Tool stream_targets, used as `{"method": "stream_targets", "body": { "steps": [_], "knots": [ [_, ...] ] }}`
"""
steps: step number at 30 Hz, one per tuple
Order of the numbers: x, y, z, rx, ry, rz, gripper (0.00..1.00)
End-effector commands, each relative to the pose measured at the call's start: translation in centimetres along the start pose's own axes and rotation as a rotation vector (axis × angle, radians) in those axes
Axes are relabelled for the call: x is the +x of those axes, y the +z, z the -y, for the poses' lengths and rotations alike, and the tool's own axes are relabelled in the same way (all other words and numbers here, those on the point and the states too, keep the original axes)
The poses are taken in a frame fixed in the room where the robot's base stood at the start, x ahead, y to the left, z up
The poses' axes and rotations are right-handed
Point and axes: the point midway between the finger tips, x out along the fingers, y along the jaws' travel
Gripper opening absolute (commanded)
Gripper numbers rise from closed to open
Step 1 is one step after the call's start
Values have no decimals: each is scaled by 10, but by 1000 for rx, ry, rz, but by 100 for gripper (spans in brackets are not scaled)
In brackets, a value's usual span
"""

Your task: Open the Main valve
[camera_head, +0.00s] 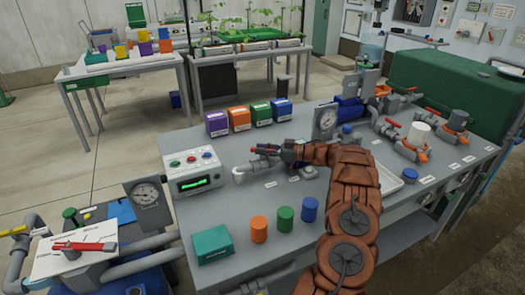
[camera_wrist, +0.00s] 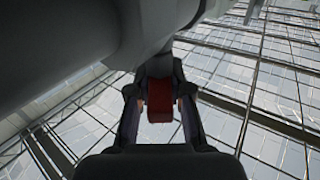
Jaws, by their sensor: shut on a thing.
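My gripper (camera_head: 283,152) is over the back middle of the grey bench, at a short grey pipe with a white elbow (camera_head: 238,175). A red handle (camera_head: 264,149) shows at its fingertips. In the wrist view my gripper (camera_wrist: 160,92) is shut on the red handle (camera_wrist: 160,108), with one finger on each side. A thick grey pipe (camera_wrist: 75,70) crosses the upper left there. The fingers and arm hide much of the valve body in the head view. I cannot read which valve carries the Main label.
A control box (camera_head: 193,172) with a green display stands left of the pipe. Several coloured containers (camera_head: 239,119) stand behind. Orange, green and blue cylinders (camera_head: 286,219) stand in front. Another red lever (camera_head: 85,246) sits on a plate at lower left. A gauge (camera_head: 327,119) stands right of my gripper.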

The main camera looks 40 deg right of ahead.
Motion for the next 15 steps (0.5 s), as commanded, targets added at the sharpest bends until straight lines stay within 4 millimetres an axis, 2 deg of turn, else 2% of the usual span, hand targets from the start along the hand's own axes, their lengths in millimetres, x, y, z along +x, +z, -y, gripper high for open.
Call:
{"method": "stream_targets", "body": {
  "steps": [15],
  "knots": [
    [1,0,1,-1,-87,-1,0]
  ]
}}
